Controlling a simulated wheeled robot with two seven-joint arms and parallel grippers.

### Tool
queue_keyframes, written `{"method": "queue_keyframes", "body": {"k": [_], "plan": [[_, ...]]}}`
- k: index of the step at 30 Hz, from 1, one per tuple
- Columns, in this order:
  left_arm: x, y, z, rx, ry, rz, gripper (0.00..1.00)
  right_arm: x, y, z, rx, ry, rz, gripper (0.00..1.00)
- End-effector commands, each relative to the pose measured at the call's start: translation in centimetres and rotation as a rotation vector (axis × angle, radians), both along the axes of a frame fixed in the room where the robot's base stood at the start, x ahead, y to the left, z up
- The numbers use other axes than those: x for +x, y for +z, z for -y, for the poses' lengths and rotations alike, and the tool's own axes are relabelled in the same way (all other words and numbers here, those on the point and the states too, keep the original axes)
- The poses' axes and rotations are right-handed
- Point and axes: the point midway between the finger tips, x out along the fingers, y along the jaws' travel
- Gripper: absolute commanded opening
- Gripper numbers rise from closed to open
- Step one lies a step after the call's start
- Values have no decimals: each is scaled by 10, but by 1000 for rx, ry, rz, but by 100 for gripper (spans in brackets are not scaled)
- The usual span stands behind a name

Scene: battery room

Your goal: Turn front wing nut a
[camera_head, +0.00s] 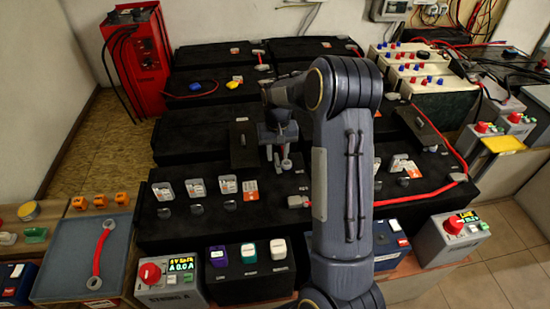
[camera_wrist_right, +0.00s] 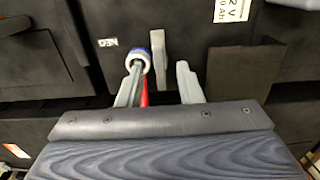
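My right gripper (camera_head: 278,161) hangs over the black battery blocks near the middle of the head view. In the right wrist view its two grey fingers (camera_wrist_right: 160,88) stand apart, with nothing clearly clamped between them. A grey upright tab (camera_wrist_right: 158,47) shows beyond the gap; I cannot tell whether it is front wing nut a. A blue-and-white ring (camera_wrist_right: 138,58) and a bit of red (camera_wrist_right: 144,95) show by the left finger; whether they touch it is unclear. Small grey pieces (camera_head: 197,210) lie on the front battery block (camera_head: 265,212). My left gripper is not in view.
A red cable (camera_head: 440,185) runs at the right. Control boxes with red knobs stand at front left (camera_head: 160,281) and front right (camera_head: 452,236). A grey tray (camera_head: 65,280) holds a red cable link (camera_head: 100,250).

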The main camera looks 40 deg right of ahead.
Motion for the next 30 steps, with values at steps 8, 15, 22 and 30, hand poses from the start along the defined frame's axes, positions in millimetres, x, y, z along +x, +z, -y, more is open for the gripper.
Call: {"method": "queue_keyframes", "body": {"k": [8,15,22,30], "plan": [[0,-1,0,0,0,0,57,0,-23,0,1,1,0,33],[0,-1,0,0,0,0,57,0,-24,0,0,1,1,33],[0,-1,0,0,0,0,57,0,-24,0,0,1,1,3],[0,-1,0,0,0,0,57,0,-24,0,0,7,2,0]]}}
